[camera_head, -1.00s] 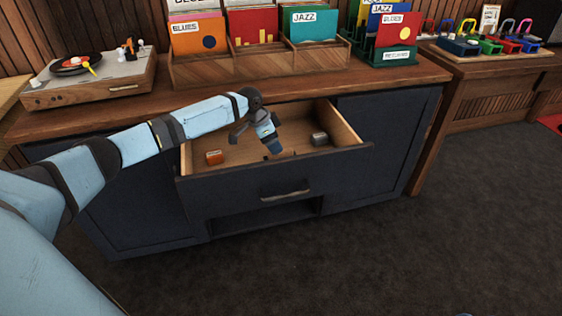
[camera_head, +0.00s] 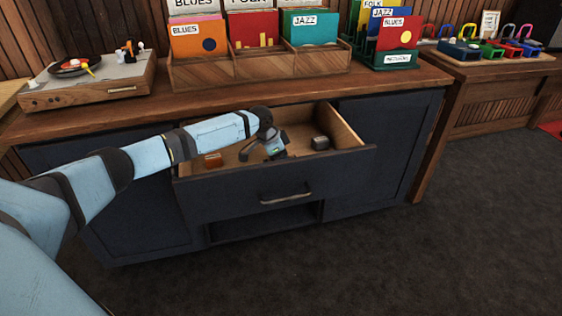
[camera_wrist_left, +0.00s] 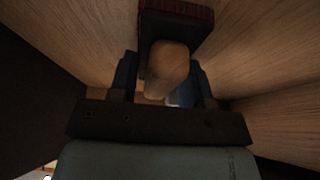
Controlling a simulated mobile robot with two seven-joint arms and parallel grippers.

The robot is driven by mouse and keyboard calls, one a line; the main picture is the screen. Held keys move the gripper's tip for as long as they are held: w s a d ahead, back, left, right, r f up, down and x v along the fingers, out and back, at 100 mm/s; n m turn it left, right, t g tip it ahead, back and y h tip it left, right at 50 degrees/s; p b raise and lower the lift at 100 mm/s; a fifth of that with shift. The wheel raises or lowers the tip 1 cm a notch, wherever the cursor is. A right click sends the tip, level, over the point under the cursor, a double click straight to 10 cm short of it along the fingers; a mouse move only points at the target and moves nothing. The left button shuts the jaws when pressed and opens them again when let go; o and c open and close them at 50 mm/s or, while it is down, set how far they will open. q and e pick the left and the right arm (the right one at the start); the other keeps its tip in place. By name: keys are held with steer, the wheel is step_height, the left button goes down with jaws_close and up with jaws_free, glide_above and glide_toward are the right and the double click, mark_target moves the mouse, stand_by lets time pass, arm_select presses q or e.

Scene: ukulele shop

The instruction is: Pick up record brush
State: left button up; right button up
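The record brush, a dark block with a reddish edge and a rounded wooden handle (camera_wrist_left: 168,62), shows at the top centre of the left wrist view. My left gripper (camera_wrist_left: 163,75) is open, with one blue finger on each side of the handle and gaps between. I cannot tell whether either finger touches it. In the head view my left gripper (camera_head: 263,152) points down into the open drawer (camera_head: 272,184), and the arm and gripper hide the brush. My right gripper is not in view.
An orange-brown block (camera_head: 213,160) lies at the drawer's left, and a small grey-black object (camera_head: 320,142) at its right. The drawer walls stand close around the gripper. A record player (camera_head: 90,78) and a wooden record crate (camera_head: 262,66) stand on the countertop above.

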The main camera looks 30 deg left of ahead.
arm_select(q)
steer(key=shift+c, duration=0.8)
steer(key=shift+r, duration=0.1)
